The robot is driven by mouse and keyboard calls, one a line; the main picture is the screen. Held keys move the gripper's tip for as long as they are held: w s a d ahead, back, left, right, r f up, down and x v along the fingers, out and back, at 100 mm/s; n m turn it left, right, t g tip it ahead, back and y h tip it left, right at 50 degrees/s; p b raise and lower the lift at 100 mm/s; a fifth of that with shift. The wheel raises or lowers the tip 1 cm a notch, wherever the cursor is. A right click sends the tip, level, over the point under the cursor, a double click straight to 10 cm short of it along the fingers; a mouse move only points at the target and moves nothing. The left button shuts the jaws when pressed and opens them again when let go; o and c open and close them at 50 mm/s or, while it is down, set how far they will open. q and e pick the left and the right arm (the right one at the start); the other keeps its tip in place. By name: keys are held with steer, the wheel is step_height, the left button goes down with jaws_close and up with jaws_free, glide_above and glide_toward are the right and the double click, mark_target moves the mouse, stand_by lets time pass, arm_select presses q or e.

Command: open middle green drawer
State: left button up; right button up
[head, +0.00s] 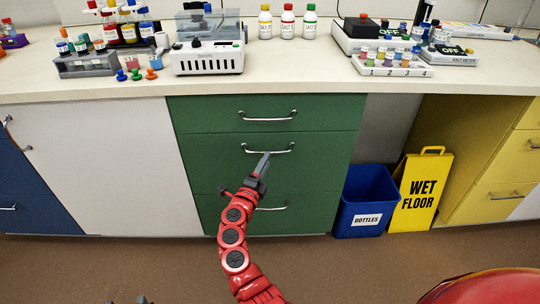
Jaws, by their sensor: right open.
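The green cabinet has three drawers stacked one above another, each with a silver bar handle. The middle green drawer (320,165) is closed and flush with its neighbours. Its handle (281,151) runs across near its top edge. My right gripper (247,172) is open, in front of the middle drawer. One grey finger points up to just below or at the handle, and the other spreads to the left. I cannot tell whether the finger touches the handle. Small dark tips at the bottom edge may be my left gripper (142,300); its jaws cannot be made out.
A blue bottles bin (367,215) and a yellow wet floor sign (420,190) stand right of the green cabinet. A white panel (110,160) is to its left. The counter (270,83) above carries bottles, racks and instruments.

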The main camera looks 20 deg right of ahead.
steer(key=x, duration=0.5)
steer(key=shift+b, duration=0.4)
jaws_close()
stand_by(1.0)
